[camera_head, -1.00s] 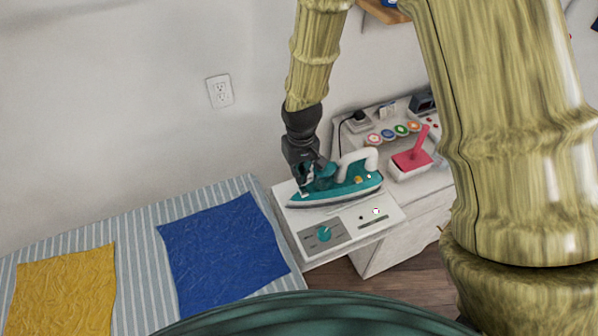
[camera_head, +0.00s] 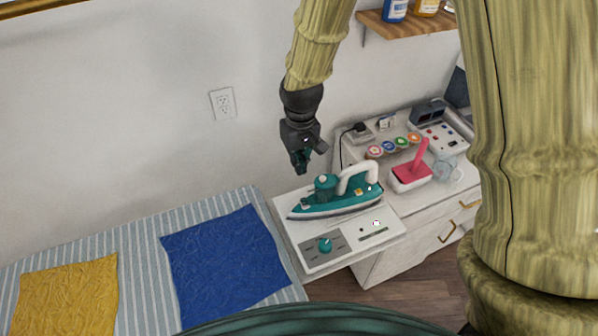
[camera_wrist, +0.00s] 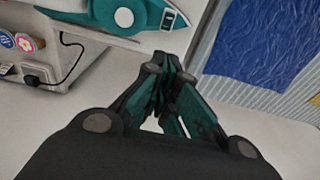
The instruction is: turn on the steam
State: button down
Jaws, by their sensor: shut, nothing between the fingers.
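A teal and white iron (camera_head: 338,203) rests on a white base (camera_head: 374,232) at the right end of the ironing board. A round teal knob (camera_head: 325,245) sits on a grey panel (camera_head: 312,252) at the base's front left. A round teal dial stands on top of the iron's front (camera_head: 325,182). My gripper (camera_head: 304,171) is shut and empty in the air, above and left of the iron's nose and apart from it. In the wrist view my gripper (camera_wrist: 172,66) shows below the iron (camera_wrist: 128,14), whose round dial is at the top.
A blue cloth (camera_head: 226,262) and a yellow cloth (camera_head: 66,300) lie on the striped board. Behind the iron, a white cabinet top holds a red-handled thing in a tray (camera_head: 412,173), several round coloured discs (camera_head: 389,147) and a plug with a cord (camera_head: 356,131). A wall outlet (camera_head: 223,104) is above.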

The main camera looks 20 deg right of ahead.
jog(key=shift+w+r+b, duration=0.2)
jog(key=shift+r+b, duration=0.2)
jog(key=shift+r, duration=1)
jog(key=shift+w+r+b, duration=0.15)
jog(key=shift+r+b, duration=0.25)
jog(key=shift+r, duration=1)
jog(key=shift+a, duration=0.15)
